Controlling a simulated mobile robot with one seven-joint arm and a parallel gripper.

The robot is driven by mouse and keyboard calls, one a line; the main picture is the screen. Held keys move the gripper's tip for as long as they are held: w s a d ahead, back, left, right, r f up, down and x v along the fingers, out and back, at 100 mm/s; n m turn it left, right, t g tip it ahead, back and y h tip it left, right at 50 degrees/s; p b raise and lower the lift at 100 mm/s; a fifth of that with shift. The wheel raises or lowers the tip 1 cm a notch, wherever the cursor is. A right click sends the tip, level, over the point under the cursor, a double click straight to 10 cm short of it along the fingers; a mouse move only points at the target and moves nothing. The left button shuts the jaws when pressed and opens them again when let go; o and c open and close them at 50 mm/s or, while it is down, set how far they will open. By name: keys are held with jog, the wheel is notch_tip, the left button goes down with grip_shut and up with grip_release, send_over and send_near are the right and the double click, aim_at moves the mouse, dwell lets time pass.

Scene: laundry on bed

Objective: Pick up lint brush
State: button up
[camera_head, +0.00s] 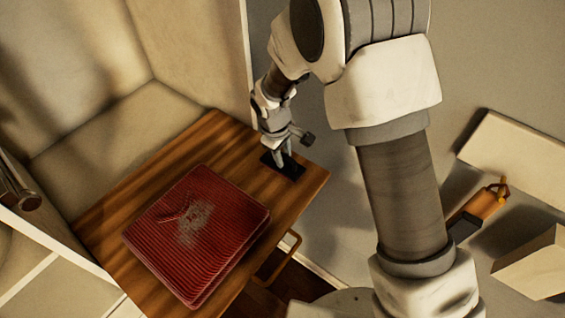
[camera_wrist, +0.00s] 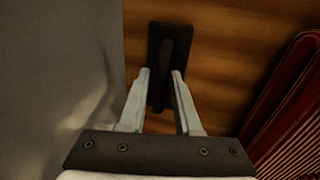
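The black lint brush (camera_head: 293,171) lies on the wooden table near its far right edge. It also shows in the wrist view as a dark rectangular base with a raised handle (camera_wrist: 175,42). My gripper (camera_head: 281,159) is just above the brush, pointing down. In the wrist view my gripper (camera_wrist: 161,72) is open, with its two pale fingers apart. The left fingertip is beside the brush's left edge and the right fingertip overlaps the handle in the picture. I cannot tell whether either finger touches it.
A red ribbed folded cloth (camera_head: 190,245) with a pale speckled patch lies on the wooden table (camera_head: 118,238); its edge shows in the wrist view (camera_wrist: 290,105). Walls stand behind and left of the table. An orange object (camera_head: 482,203) is at the right.

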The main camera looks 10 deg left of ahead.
aim_at(283, 154)
grip_shut()
jog(key=shift+r, duration=0.15)
dwell(0.4)
jog(key=shift+r, duration=0.55)
notch_tip(283, 154, up, 3)
jog(key=shift+b, duration=0.55)
jog(key=s+d+r, duration=0.1)
jog(key=d+r, duration=0.2)
jog(key=d, duration=0.2)
jog(key=s+d+r+b, duration=0.1)
jog(key=d+r, duration=0.2)
jog(key=d, duration=0.3)
jog(key=shift+d+r, duration=0.3)
